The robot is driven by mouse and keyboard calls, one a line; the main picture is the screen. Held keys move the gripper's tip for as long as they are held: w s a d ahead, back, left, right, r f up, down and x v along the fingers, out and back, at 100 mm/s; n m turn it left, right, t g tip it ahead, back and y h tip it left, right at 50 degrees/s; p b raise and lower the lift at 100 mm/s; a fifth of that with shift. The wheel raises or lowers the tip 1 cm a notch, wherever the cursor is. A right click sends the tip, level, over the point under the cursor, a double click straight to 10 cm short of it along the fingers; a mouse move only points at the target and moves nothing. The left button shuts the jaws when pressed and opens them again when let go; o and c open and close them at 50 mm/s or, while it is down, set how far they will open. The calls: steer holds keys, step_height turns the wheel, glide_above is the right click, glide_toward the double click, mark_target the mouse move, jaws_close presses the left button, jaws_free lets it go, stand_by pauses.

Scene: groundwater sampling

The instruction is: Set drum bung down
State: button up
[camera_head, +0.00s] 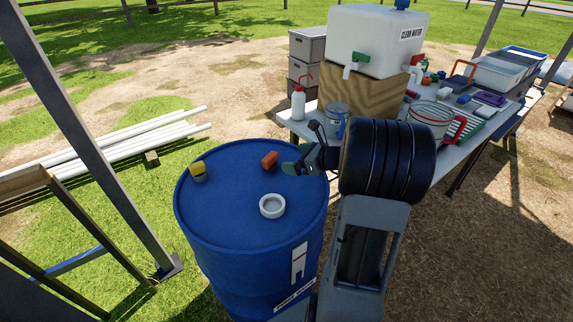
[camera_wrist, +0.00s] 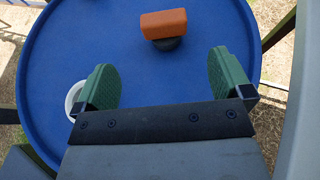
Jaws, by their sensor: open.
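The drum bung (camera_head: 270,160) looks like an orange block-shaped grip on a dark round base. It stands on the top of the blue drum (camera_head: 230,220), towards the far right of the lid. In the wrist view the bung (camera_wrist: 163,24) is ahead of the gap between my fingers, apart from both. My gripper (camera_wrist: 162,70) is open, with green-padded fingers spread wide and nothing between them but blue lid. In the head view my gripper (camera_head: 293,167) is just right of the bung, and my wrist hides part of it.
A white ring (camera_head: 272,206) and a yellow cap (camera_head: 198,171) are also on the drum lid. A table (camera_head: 470,138) with a clean water tank (camera_head: 375,42), a wash bottle (camera_head: 298,102) and trays stands to the right. White pipes (camera_head: 130,140) and a frame post are left.

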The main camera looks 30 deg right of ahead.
steer(key=s+a+n+g, duration=0.2)
steer(key=a+n, duration=0.2)
steer(key=a, duration=0.1)
steer(key=s+a+n+g, duration=0.2)
steer(key=s+a+n, duration=0.1)
steer(key=a+n, duration=0.2)
steer(key=s+a+n+g, duration=0.3)
steer(key=a+n, duration=0.2)
steer(key=shift+s+r, duration=0.1)
steer(key=shift+r, duration=0.1)
steer(key=s+a+n+h, duration=0.1)
steer(key=s+n, duration=0.1)
steer(key=s+n+g+h, duration=0.1)
steer(key=n, duration=0.2)
steer(key=s+a+n+g+h, duration=0.1)
steer(key=s+n, duration=0.1)
steer(key=n, duration=0.1)
steer(key=shift+s+a+f, duration=0.15)
steer(key=shift+s+a, duration=0.15)
steer(key=shift+a, duration=0.05)
steer(key=s+n+h, duration=0.1)
steer(key=n, duration=0.1)
steer(key=s+n+h, duration=0.1)
steer(key=n, duration=0.2)
steer(key=shift+s, duration=0.4)
steer(key=n, duration=0.1)
steer(key=n+h, duration=0.1)
steer(key=s+n, duration=0.1)
steer(key=shift+d+r+h, duration=0.25)
steer(key=shift+h, duration=0.05)
